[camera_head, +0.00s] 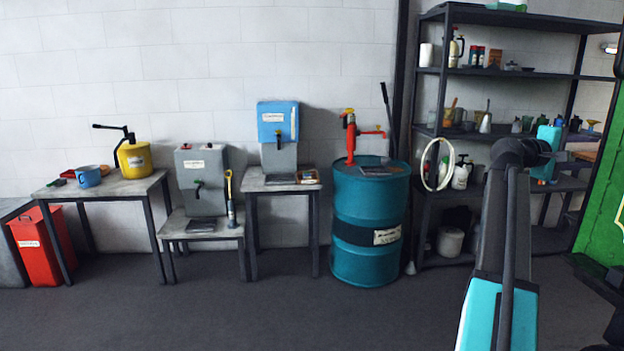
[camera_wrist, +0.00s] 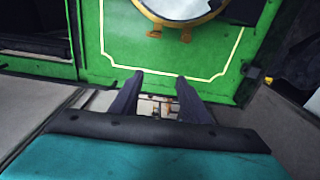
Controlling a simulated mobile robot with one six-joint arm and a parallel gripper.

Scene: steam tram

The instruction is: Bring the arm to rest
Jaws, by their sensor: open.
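My gripper (camera_wrist: 159,75) shows in the wrist view with its two dark fingers apart. Nothing is seen held between them. They point at the green panel (camera_wrist: 150,40) with its cream border line; I cannot tell how far off it is. In the head view my arm rises at the right, dark grey and teal, and bends at a joint in front of the shelf. The gripper itself cannot be made out clearly there.
A dark shelf rack (camera_head: 500,73) with bottles and cans stands behind my arm. A green body (camera_head: 598,200) is at the right edge. A teal drum (camera_head: 350,215) with a red pump (camera_head: 351,135), low tables and a red bin (camera_head: 38,248) line the wall. The floor (camera_head: 240,310) in front is clear.

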